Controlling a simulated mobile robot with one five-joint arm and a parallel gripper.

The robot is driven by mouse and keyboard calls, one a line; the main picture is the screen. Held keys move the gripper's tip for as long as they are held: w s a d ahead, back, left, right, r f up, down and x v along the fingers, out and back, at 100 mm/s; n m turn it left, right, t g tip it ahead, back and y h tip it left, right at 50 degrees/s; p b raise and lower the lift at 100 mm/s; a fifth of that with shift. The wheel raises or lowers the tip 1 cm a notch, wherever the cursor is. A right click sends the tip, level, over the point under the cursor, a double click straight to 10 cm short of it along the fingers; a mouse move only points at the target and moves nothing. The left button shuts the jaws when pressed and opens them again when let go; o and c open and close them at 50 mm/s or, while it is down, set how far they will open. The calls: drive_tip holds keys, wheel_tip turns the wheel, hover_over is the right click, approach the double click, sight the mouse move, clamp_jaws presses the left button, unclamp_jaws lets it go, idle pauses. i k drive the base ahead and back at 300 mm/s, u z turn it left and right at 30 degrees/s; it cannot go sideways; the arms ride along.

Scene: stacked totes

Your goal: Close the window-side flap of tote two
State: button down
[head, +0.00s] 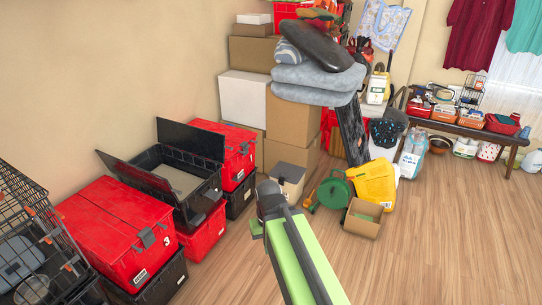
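An open black tote (208,190) stands on a red tote (203,232) in the row along the left wall. I can read no number on it. One dark flap (137,173) leans outward on its left, toward the red tote marked 3 (118,230). The other dark flap (190,138) stands raised at its far right side, the side nearer the window. A flat grey-beige surface shows inside. My green arm rises from the bottom centre, and its dark end with my gripper (268,192) is right of the open tote, apart from it. The fingers cannot be made out.
A closed red tote (236,150) stands just beyond the raised flap. A wire crate (35,245) is at the left. A small cream box (287,180), a yellow container (373,183) and a cardboard box (363,218) stand beyond my arm. The wooden floor (450,240) at right is clear.

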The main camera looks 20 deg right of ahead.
sight(204, 143)
drive_tip(key=u, duration=0.2)
drive_tip(key=k, duration=0.35)
drive_tip(key=z, duration=0.65)
drive_tip(key=i, duration=1.45)
drive_tip(key=u, duration=1.1)
drive_tip(key=i, duration=1.05)
drive_tip(key=u, duration=0.5)
